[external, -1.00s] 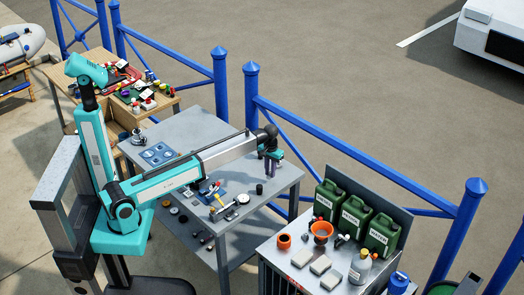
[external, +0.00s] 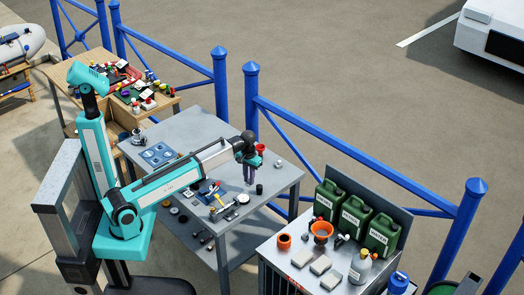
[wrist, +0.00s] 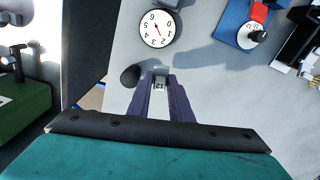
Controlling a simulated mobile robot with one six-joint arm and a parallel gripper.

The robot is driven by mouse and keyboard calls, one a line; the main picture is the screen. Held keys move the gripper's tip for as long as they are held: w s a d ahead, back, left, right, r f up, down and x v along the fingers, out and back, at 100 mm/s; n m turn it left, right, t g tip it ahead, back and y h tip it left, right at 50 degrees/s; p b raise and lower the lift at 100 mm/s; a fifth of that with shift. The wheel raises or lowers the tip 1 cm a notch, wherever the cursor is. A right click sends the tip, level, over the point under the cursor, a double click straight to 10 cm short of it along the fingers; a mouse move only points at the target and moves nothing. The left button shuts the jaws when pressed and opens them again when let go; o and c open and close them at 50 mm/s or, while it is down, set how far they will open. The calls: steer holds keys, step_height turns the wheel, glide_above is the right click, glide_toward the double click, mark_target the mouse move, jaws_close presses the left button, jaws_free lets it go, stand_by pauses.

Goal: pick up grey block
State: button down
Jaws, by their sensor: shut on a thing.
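In the wrist view my gripper (wrist: 160,84) has its two purple fingers closed around a small light grey block (wrist: 159,86) marked with dark digits that look like 12. In the external view my gripper (external: 249,178) points down over the right part of the grey metal table (external: 185,128). The block is too small to make out there. I cannot tell whether it touches the tabletop or hangs just above it.
A black cylinder (external: 259,189) stands close beside my gripper. A round white dial (wrist: 157,29) lies ahead in the wrist view. A bench with green jerrycans (external: 352,217) is at right.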

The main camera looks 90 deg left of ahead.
steer(key=shift+s+d+r+b, duration=0.15)
steer(key=shift+s+d, duration=0.25)
steer(key=shift+s, duration=0.25)
steer(key=shift+s+d+b, duration=0.15)
steer(key=shift+s+d, duration=0.25)
steer(key=shift+s, duration=0.2)
steer(key=w+d+r+m, duration=0.1)
steer(key=w+d, duration=0.2)
steer(key=d, duration=0.9)
steer(key=w+d+m, duration=0.2)
steer(key=w+d, duration=0.2)
steer(key=d, duration=0.8)
steer(key=w+d+r+m, duration=0.1)
steer(key=w+d, duration=0.3)
steer(key=d, duration=0.8)
steer(key=shift+d+r+m, duration=0.25)
steer(key=shift+r+m, duration=0.05)
steer(key=shift+m, duration=0.4)
steer(key=shift+w, duration=0.15)
